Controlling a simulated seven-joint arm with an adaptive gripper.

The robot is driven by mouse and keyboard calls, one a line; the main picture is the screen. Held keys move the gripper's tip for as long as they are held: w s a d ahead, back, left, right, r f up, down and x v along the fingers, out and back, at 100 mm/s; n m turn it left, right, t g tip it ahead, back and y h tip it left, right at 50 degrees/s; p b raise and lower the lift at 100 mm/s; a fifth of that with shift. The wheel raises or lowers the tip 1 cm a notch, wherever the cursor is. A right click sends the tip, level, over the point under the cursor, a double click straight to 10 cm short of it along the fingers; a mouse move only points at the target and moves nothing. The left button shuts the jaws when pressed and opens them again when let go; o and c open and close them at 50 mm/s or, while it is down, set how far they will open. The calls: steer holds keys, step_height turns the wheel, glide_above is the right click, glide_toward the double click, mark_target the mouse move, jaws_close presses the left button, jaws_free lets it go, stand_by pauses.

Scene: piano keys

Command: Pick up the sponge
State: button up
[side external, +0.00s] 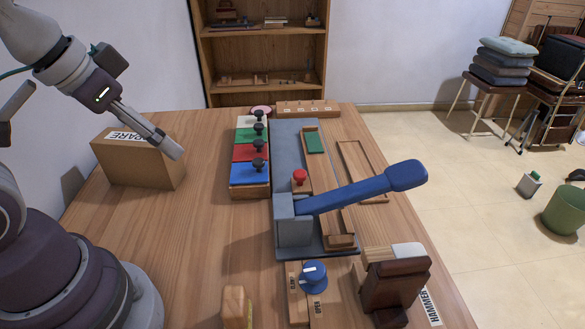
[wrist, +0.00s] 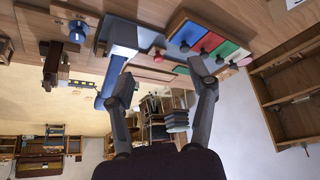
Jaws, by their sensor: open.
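No thing is plainly recognisable as a sponge. A small tan block with rounded edges (side external: 236,307) stands at the near edge of the table in the side view; I cannot tell whether it is sponge or wood. A flat green pad (side external: 315,142) lies in a narrow wooden tray on the grey-blue base. My gripper (side external: 168,146) is in the air beside the cardboard box, left of the coloured keys, well apart from both things. In the wrist view my gripper (wrist: 161,72) has its two fingers spread, with nothing held between them.
Coloured keys with black knobs (side external: 251,165) stand mid-table. A big blue lever (side external: 362,192) rises across the grey base, near a red knob (side external: 300,177). A cardboard box (side external: 135,163) stands at left. A blue dial (side external: 313,277) and a dark brown block (side external: 396,284) are in front.

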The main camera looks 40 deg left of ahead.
steer(key=o, duration=0.4)
steer(key=shift+c, duration=0.2)
steer(key=m+g, duration=0.5)
steer(key=m, duration=0.4)
glide_above(236, 310)
steer(key=w+a, duration=0.1)
step_height(236, 310, down, 9)
steer(key=shift+a+r, duration=0.1)
steer(key=shift+g, duration=0.3)
steer(key=f, duration=1.1)
steer(key=shift+s, duration=0.2)
